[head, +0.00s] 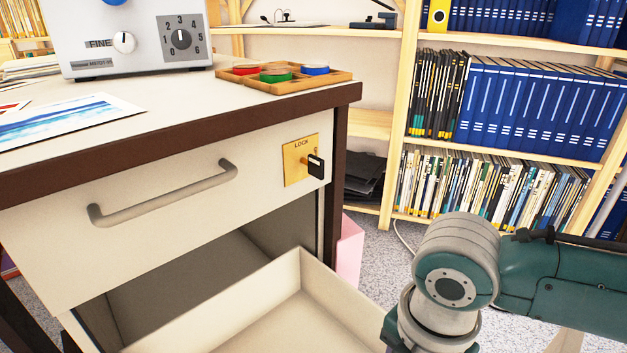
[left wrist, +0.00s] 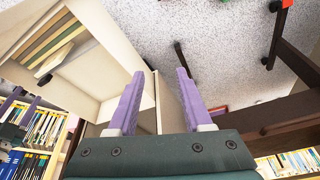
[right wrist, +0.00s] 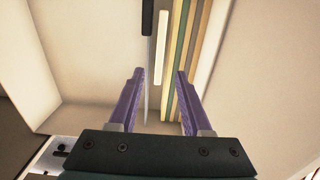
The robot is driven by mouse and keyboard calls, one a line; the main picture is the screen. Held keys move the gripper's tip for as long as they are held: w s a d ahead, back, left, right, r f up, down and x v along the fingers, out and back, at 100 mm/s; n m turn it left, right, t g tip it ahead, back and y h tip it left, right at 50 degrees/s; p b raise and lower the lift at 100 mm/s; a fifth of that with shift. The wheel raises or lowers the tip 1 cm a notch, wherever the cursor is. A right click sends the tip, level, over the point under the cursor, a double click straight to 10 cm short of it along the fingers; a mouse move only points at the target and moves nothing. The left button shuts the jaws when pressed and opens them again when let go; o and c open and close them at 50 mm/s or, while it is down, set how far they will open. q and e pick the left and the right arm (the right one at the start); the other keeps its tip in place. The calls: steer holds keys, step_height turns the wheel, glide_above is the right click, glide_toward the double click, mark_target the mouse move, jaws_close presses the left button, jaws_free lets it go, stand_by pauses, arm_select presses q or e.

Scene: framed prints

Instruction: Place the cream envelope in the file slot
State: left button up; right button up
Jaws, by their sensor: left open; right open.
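The open lower drawer (head: 290,300) stands out from the desk. In the right wrist view, several upright coloured file dividers (right wrist: 188,60) stand along it. A narrow cream strip (right wrist: 161,47) shows edge-on beside them, with a black bar (right wrist: 147,17) to its left. I cannot tell whether this strip is the cream envelope. My right gripper (right wrist: 154,72) is open and empty above the drawer, facing the dividers. My left gripper (left wrist: 160,74) is open and empty beside the drawer, whose dividers (left wrist: 45,38) show at upper left. The head view hides both grippers' fingers.
The closed upper drawer has a handle (head: 165,193) and a key lock (head: 301,160). The desk top holds a dial box (head: 135,35), a tray of coloured discs (head: 285,76) and a print (head: 65,118). A bookcase (head: 400,120) stands behind, with carpet between.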

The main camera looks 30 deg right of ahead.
steer(key=s+a+r+m+t+y, duration=0.1)
steer(key=s+a+r+m+t, duration=0.15)
steer(key=a+r+m, duration=0.45)
steer(key=s+d+r+m+t, duration=0.1)
steer(key=s+d+r+m, duration=0.2)
steer(key=m, duration=0.8)
step_height(320, 180, up, 2)
steer(key=shift+s+r+h, duration=0.1)
steer(key=shift+s+h, duration=0.3)
steer(key=shift+s, duration=0.1)
